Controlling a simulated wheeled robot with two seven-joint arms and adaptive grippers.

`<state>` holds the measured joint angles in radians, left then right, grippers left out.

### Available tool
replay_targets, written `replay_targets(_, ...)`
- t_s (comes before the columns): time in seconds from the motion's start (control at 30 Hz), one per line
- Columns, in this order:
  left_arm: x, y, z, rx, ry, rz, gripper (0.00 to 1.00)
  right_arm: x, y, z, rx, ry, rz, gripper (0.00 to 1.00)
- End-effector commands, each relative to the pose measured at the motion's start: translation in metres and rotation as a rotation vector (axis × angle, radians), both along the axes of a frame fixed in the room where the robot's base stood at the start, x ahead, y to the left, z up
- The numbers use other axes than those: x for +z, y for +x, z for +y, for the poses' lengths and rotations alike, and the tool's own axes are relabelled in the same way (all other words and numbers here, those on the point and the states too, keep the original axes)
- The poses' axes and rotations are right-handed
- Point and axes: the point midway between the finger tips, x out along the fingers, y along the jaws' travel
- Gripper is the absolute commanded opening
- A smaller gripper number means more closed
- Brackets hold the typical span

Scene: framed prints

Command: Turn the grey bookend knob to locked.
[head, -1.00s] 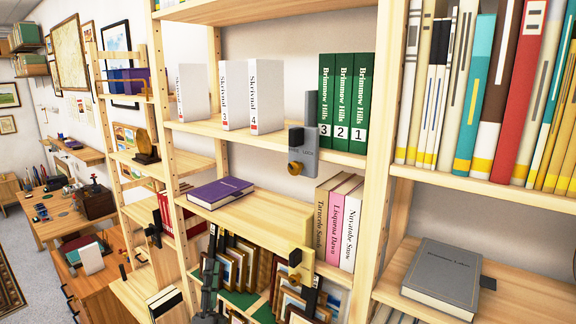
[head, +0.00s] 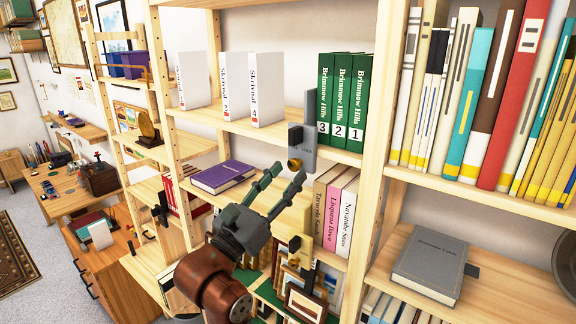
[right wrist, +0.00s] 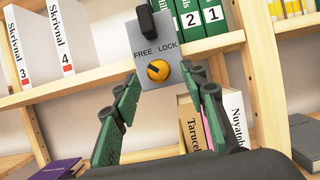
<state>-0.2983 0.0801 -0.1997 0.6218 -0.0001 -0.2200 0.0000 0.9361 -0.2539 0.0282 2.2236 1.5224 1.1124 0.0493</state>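The grey bookend (head: 308,150) stands at the left end of the green books on the middle shelf. In the right wrist view its plate (right wrist: 150,52) reads FREE on the left and LOCK on the right. Its round yellow-orange knob (right wrist: 158,71) sits below the words. A dark mark shows on the knob, but its exact direction is hard to tell. My right gripper (head: 288,174) is open and empty, in front of and below the bookend. In the right wrist view its fingers (right wrist: 160,74) frame the knob on both sides, with no clear contact. My left gripper is out of view.
Green books (head: 341,102) stand right of the bookend, white books (head: 232,88) to its left. Below are a purple book (head: 222,177), upright books (head: 334,212) and a pale yellow bookend (head: 301,250) with its own knob. A shelf post (head: 374,150) rises at right.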

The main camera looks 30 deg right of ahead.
Motion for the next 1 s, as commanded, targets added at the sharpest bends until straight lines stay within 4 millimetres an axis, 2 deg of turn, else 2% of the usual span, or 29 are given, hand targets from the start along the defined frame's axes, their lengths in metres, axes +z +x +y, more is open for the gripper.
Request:
replay_targets(0.13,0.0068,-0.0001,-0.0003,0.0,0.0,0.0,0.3,0.0056,0.0042,-0.0102,0.0,-0.001,0.0,0.4)
replay_targets(0.43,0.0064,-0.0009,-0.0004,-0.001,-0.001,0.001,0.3,0.005,0.0053,-0.0124,0.0,-0.001,0.0,0.4)
replay_targets(1.0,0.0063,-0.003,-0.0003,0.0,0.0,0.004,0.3,0.0054,0.0053,-0.0119,0.0,-0.002,0.0,0.01)
